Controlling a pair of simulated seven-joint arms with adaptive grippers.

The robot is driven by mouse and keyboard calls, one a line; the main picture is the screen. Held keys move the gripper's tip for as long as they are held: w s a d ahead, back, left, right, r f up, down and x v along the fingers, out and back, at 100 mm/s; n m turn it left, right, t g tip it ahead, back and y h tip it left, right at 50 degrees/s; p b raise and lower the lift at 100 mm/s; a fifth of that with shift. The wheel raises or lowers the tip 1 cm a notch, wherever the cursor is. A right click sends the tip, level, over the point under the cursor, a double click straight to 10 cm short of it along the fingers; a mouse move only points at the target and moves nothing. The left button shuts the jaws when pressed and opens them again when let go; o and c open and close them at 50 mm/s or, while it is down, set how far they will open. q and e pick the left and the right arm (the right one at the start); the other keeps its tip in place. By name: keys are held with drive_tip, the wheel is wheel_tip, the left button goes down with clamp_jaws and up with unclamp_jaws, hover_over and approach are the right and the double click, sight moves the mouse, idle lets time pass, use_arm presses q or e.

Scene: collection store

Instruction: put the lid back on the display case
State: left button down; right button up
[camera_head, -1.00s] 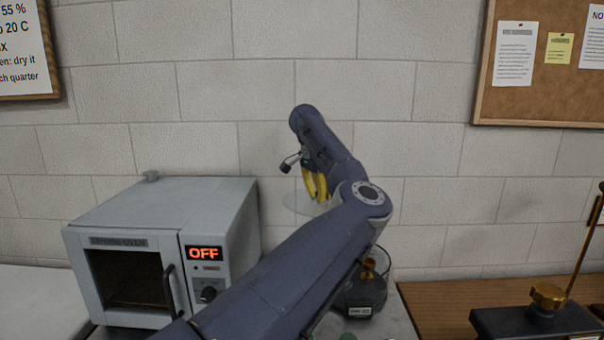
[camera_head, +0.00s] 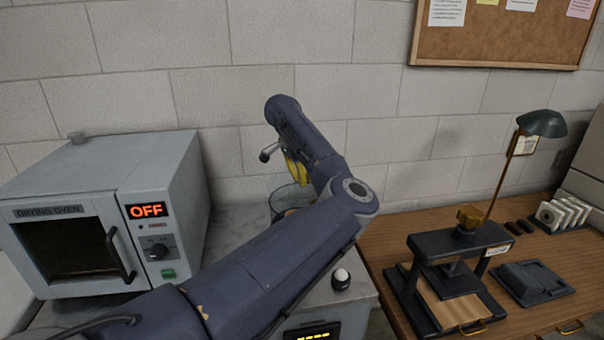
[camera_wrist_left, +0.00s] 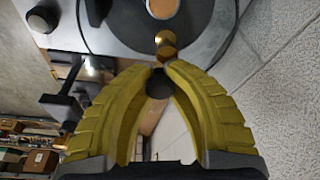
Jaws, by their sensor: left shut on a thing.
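My left gripper (camera_head: 292,172) has yellow fingers and hangs above the stone-topped counter to the right of the oven. In the left wrist view its fingertips (camera_wrist_left: 159,72) are shut on a small dark round knob (camera_wrist_left: 158,85), which looks like the lid's knob. The lid's clear plate is hard to make out. The clear glass display case (camera_head: 276,207) is just below the fingers, partly hidden by my arm, with something brownish inside. The left wrist view shows a grey round base, a brass piece (camera_wrist_left: 165,44) and a pale disc (camera_wrist_left: 162,8). I cannot tell whether lid and case touch.
A drying oven (camera_head: 95,220) reading OFF stands left of the case. A small white-topped knob (camera_head: 341,278) is at the counter's front. On the wooden desk (camera_head: 400,245) right are a black press (camera_head: 455,250), a dark tray (camera_head: 533,282) and a lamp (camera_head: 542,124). The wall is close behind.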

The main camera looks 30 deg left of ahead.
use_arm(q)
drive_tip(key=shift+f, duration=2.1)
drive_tip(key=shift+f, duration=0.2)
idle(0.8)
drive_tip(key=c, duration=0.7)
unclamp_jaws()
drive_tip(key=shift+r, duration=3.45)
